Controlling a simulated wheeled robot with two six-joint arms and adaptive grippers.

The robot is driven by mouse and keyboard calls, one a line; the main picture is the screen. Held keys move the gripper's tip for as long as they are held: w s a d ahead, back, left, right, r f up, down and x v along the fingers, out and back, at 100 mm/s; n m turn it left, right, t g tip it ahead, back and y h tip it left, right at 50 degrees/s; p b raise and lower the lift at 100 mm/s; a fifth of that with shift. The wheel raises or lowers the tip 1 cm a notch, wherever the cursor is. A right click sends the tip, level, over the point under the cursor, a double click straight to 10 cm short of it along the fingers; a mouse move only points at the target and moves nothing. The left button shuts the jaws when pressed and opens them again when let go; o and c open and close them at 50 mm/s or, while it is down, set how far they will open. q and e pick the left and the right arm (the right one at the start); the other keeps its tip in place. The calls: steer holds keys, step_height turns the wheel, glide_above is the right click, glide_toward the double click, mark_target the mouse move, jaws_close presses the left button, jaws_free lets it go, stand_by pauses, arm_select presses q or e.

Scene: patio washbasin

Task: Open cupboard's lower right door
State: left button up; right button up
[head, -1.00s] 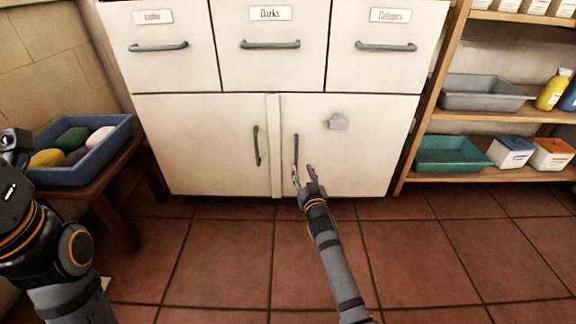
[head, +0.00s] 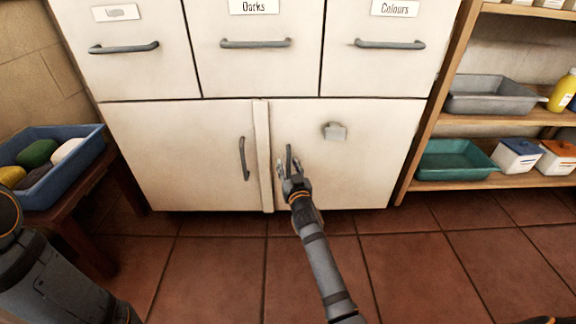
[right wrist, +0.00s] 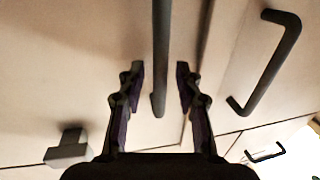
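The white cupboard's lower right door (head: 365,165) looks closed, level with the lower left door (head: 185,155). Its vertical grey handle (head: 289,154) is near its left edge. My right gripper (head: 283,171) is at the lower part of this handle. In the right wrist view the right gripper (right wrist: 160,78) is open, and the door handle (right wrist: 160,50) runs between its two fingers with a gap on each side. In the head view the fingers partly hide the handle's lower end. My left arm is at the lower left edge; its gripper is out of frame.
A small grey fitting (head: 335,131) juts from the right door. The left door's handle (head: 244,158) is close by. A wooden shelf (head: 500,183) with tubs stands right, and a stool with a blue tray (head: 62,183) stands left. The tiled floor in front is clear.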

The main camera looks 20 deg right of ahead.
jaws_close()
stand_by(0.3)
